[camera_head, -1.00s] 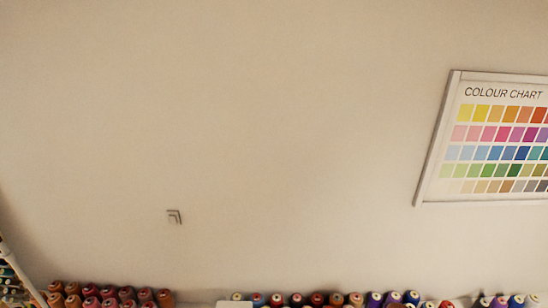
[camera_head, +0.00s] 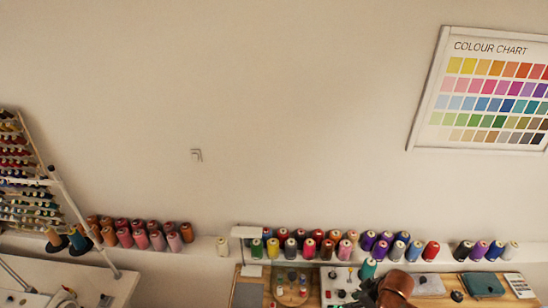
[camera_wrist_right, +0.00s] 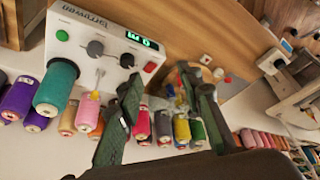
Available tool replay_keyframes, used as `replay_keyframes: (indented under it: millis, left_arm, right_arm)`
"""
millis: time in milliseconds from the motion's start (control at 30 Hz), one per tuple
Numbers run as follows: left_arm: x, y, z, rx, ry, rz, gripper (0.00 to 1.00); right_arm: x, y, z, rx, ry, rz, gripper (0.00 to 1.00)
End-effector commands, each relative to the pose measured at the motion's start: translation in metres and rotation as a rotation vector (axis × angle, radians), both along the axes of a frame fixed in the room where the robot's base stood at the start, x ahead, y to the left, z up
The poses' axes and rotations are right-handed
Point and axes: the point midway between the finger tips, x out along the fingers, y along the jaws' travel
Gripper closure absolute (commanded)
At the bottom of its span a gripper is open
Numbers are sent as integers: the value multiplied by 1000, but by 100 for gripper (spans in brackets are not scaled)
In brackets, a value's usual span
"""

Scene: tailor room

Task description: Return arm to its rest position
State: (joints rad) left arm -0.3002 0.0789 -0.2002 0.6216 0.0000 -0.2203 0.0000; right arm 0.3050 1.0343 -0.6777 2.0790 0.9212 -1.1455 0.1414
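My right gripper (camera_wrist_right: 168,88) shows in the right wrist view with its two dark fingers spread apart. No held object shows between them; spools and small items appear beyond the gap. A white control box (camera_wrist_right: 105,50) with knobs and a lit green display lies beyond the left finger. In the head view a dark, partly cropped shape at the bottom edge may be part of this gripper, but I cannot tell. My left gripper is not in view.
A shelf carries several thread spools (camera_head: 317,238). Below it, a wooden worktop (camera_head: 443,299) holds a teal folded item (camera_head: 482,284) and a calculator (camera_head: 519,286). A colour chart (camera_head: 483,92) hangs on the wall. A thread rack (camera_head: 20,170) stands at left.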

Motion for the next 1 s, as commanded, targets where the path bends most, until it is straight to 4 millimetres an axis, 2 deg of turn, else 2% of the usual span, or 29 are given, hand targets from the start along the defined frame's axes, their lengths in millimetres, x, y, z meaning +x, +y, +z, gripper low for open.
replay_keyframes:
  millis: [333, 467, 600, 700, 1000]
  left_arm:
    - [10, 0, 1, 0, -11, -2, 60]
    - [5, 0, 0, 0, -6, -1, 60]
    - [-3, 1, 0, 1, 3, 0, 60]
    - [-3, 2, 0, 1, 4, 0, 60]
    - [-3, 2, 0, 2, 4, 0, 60]
  right_arm:
    - [-31, 38, -16, 40, -25, 3, 66]
    - [-47, 50, -21, 57, -42, -21, 66]
    - [-72, 56, -25, 76, -61, -90, 66]
    - [-98, 47, -27, 76, -69, -195, 66]
    - [-174, -16, -31, -3, -38, -499, 66]
